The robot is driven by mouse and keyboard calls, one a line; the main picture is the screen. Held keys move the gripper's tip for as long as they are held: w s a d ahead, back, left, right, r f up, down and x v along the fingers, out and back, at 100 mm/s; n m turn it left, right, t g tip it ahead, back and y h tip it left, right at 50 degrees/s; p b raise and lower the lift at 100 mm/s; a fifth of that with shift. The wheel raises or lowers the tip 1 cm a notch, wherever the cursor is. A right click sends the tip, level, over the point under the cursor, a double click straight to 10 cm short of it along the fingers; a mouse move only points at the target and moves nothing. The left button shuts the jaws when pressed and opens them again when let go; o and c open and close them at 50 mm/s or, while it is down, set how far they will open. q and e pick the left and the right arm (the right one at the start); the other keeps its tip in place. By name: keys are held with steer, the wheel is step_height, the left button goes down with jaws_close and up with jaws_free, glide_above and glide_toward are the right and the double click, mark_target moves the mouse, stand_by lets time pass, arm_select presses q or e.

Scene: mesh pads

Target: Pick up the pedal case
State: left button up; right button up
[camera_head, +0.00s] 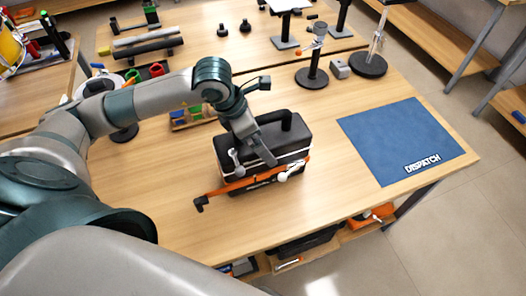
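The pedal case is a black box (287,135) with a raised black handle on top, standing on the wooden table in the middle of the view. An orange bar (236,186) runs along its front lower side and sticks out past its left end. Pale lever-like parts show at the front of the case. My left gripper (264,158) reaches down over the case's top and front, in front of the handle. Its fingertips are hard to make out, so I cannot tell whether it touches or grips the case. My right gripper is not in view.
A blue mat (398,140) marked DISPATCH lies bare on the table's right side. A round-based stand (312,76), a small grey block (340,69) and another stand (369,64) are at the back. A tray of coloured pieces (180,122) sits behind the case. The table front is clear.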

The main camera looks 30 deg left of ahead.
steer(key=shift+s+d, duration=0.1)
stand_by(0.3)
arm_select(q)
steer(key=c, duration=2)
steer(key=shift+w+r, duration=0.1)
steer(key=shift+c, duration=0.9)
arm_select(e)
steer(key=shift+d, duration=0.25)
